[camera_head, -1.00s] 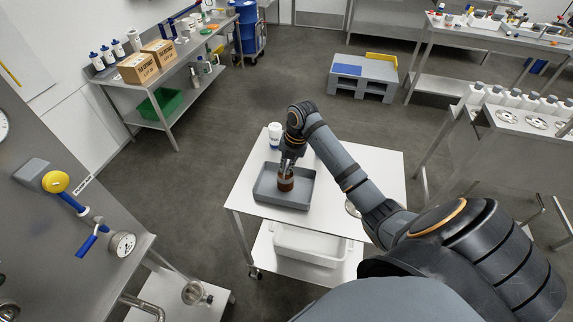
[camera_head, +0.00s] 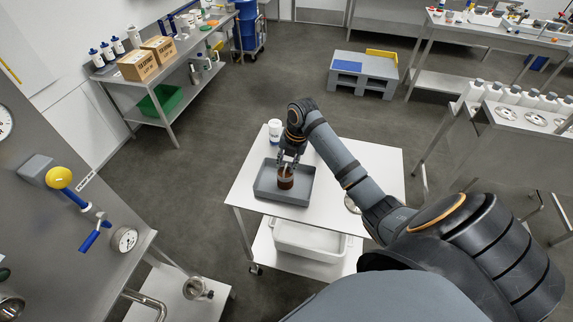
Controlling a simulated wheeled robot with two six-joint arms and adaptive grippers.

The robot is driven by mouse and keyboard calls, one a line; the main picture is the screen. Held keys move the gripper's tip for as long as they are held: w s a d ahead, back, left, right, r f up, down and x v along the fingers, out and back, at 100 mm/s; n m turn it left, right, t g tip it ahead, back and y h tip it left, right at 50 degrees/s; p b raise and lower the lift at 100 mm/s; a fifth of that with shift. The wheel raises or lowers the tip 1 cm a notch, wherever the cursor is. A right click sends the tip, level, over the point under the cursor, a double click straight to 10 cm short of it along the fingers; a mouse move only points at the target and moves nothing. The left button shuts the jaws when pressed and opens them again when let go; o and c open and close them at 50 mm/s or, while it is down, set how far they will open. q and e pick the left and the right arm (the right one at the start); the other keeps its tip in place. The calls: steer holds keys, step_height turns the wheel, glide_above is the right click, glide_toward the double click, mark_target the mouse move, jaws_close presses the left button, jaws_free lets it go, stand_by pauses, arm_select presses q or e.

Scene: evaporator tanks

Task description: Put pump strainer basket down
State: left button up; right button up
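The pump strainer basket (camera_head: 286,178), a small brown-copper cylinder, stands upright in the grey tray (camera_head: 267,189) on the white cart top. My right gripper (camera_head: 288,163) is right above the basket, pointing down, with its fingers spread apart at the basket's top. The fingers look open; whether they still touch the rim is too small to tell. My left gripper is not in view.
The white cart (camera_head: 340,190) has free top area right of the tray. A white bottle (camera_head: 274,130) stands behind the tray, close to my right arm. A white bin (camera_head: 310,240) sits on the lower shelf. A tank with a yellow-knobbed valve (camera_head: 59,178) is at left.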

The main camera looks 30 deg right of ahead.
step_height(320, 180, up, 11)
steer(key=s+d+b, duration=0.1)
steer(key=shift+s+d+r, duration=0.15)
steer(key=shift+s+d, duration=0.1)
steer(key=shift+s, duration=0.1)
